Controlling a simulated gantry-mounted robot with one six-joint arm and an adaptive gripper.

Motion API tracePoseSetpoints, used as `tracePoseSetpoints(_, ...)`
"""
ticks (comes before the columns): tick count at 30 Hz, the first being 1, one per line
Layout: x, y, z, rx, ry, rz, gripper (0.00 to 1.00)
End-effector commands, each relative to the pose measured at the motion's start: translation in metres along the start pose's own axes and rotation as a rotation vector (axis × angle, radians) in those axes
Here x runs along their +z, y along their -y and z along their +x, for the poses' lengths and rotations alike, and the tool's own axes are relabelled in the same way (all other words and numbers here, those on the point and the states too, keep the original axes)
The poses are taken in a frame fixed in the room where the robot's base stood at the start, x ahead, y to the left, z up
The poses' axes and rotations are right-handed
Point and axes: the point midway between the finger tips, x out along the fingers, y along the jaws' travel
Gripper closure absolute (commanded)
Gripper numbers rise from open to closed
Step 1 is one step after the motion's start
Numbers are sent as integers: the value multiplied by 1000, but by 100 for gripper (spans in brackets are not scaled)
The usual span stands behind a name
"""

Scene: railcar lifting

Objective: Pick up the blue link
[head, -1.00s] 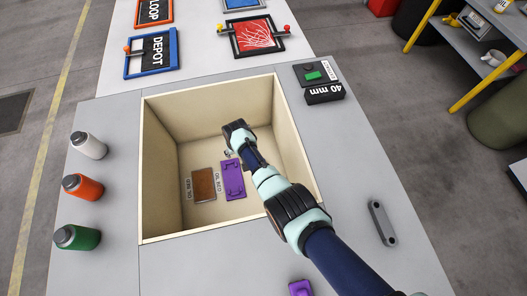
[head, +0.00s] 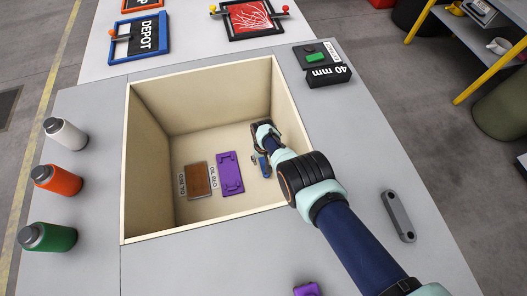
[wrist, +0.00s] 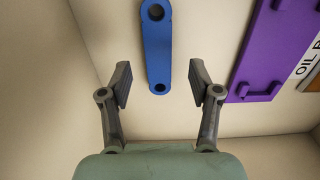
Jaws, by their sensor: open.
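The blue link (wrist: 157,45) is a flat bar with a hole at each end. It lies on the floor of the cream box (head: 133,170). In the wrist view it lies ahead of and between my open fingers, with its near end close to the line of the fingertips and apart from both. In the head view the blue link (head: 264,166) shows only partly, beside my gripper. My gripper (wrist: 160,85) is open and empty; in the head view my gripper (head: 258,157) is down inside the box, near its right wall.
A purple plate (head: 230,173) lies left of the link in the head view, with a brown pad (head: 198,180) beyond it. A grey link (head: 398,215) lies on the bench at right. Three bottles (head: 56,179) stand at left.

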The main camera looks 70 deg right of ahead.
Motion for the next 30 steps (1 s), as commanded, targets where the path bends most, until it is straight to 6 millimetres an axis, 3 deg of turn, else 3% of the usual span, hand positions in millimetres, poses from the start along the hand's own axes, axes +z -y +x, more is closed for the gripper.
tracePoseSetpoints(1,-1,-1,19,0,0,1,38)
tracePoseSetpoints(5,0,-2,39,-1,1,-1,38)
tracePoseSetpoints(13,-1,-1,37,-1,0,-1,38)
tracePoseSetpoints(24,0,-1,37,-1,0,-2,99)
tracePoseSetpoints(30,-1,-1,36,-1,-1,-2,100)
